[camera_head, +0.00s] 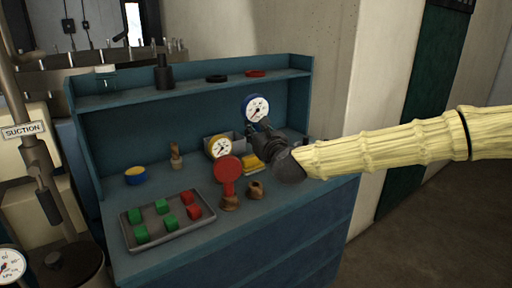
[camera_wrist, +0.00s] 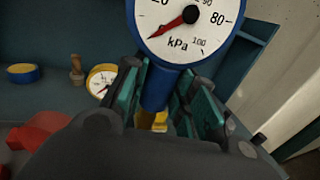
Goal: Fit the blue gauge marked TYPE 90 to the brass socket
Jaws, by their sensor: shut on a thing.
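My gripper (camera_head: 259,134) is shut on the stem of a blue gauge (camera_head: 256,108), held upright above the bench. Its white dial faces the wrist camera, and the blue gauge (camera_wrist: 182,22) reads kPa there; its top is cut off and no TYPE 90 marking is legible. An open brass-brown socket (camera_head: 256,190) stands on the bench near the front, below the held gauge and apart from it. Another brass-brown fitting (camera_head: 230,203) beside it carries a red round-headed piece (camera_head: 229,170). I cannot tell from the wrist view where the open socket is.
A yellow-rimmed gauge (camera_head: 220,147) leans by a grey bin (camera_head: 232,139). A tray (camera_head: 128,220) holds green and red blocks. A yellow block (camera_head: 251,164), a blue-yellow tin (camera_head: 135,176) and a wooden-looking piece (camera_head: 176,156) stand behind. The shelf (camera_head: 130,99) and right side panel bound the bench.

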